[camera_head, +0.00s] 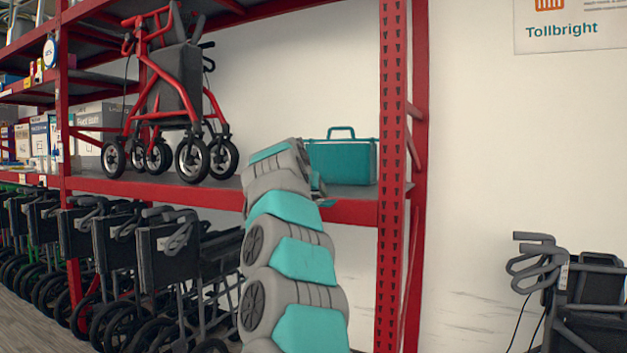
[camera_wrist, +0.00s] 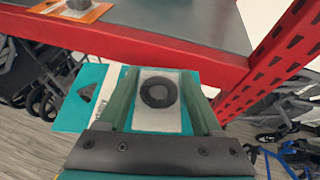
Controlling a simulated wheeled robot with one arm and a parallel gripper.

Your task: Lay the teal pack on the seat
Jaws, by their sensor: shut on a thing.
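In the wrist view my gripper (camera_wrist: 159,82) is shut on the teal pack (camera_wrist: 160,124), whose pale label with a dark ring shows between the fingers. There it overlaps the shelf's front edge and the floor below. In the head view my arm hides most of the gripper. A dark wheeled walker (camera_head: 590,325) stands at the lower right; its seat cannot be made out clearly.
The red shelf (camera_head: 340,210) has an upright post (camera_head: 393,150) close right of the pack. A red walker (camera_head: 178,90) stands on the shelf at left. Several folded dark wheeled frames (camera_head: 170,255) stand below. In the wrist view the shelf board (camera_wrist: 190,22) looks bare near the post.

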